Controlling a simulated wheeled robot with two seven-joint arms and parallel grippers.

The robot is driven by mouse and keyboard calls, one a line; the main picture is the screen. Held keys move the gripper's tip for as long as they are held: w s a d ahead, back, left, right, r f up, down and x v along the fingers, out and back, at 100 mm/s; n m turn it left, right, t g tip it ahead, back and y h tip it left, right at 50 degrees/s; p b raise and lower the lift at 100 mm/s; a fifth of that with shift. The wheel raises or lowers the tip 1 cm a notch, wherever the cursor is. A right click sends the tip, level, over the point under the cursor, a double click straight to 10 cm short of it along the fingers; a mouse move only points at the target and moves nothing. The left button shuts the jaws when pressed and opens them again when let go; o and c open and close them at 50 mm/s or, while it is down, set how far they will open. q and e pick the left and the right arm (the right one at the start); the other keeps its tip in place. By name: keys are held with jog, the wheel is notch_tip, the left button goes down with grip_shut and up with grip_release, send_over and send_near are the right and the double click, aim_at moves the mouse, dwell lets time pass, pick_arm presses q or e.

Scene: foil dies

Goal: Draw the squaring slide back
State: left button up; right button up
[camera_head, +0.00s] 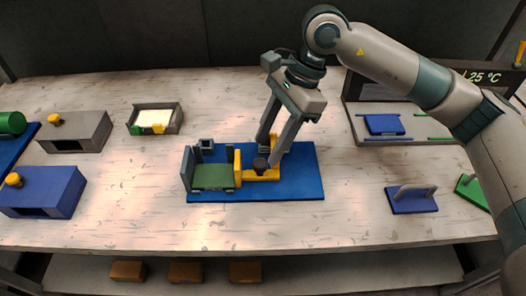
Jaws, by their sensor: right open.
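The yellow squaring slide (261,177) sits on a blue base plate (305,182) in the middle of the table. It has an upright yellow face at its left and a dark knob (261,163) on top. Left of it, a green block (212,177) lies between grey-green walls, and the yellow face stands close to the block's right side. My right gripper (269,151) is open and points down, with its fingertips close around or just beside the knob. I cannot tell whether they touch it. My left gripper is not in view.
Blue and grey boxes with yellow knobs (56,187) (80,131) stand at left, near a grey tray (155,118). At right are a grey rack (360,125) and a blue plate with a handle (411,200). The table's front strip is clear.

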aim_at(264, 162)
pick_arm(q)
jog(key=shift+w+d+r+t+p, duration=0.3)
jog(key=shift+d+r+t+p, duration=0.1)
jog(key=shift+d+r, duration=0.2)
pick_arm(e)
jog(key=shift+x, duration=2.4)
jog(key=shift+r, duration=0.1)
jog(key=shift+c, duration=0.4)
grip_shut()
jog(key=shift+d, duration=0.1)
jog(key=shift+d+b, duration=0.25)
jog(key=shift+b, duration=0.15)
jog(key=d+b, duration=0.4)
jog(key=d, duration=0.1)
jog(key=shift+d, duration=0.75)
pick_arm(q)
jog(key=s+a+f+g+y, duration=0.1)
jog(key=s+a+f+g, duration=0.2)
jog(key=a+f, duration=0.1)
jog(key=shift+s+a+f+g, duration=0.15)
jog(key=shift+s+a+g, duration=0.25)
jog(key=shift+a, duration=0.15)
pick_arm(e)
jog(key=shift+w, duration=0.1)
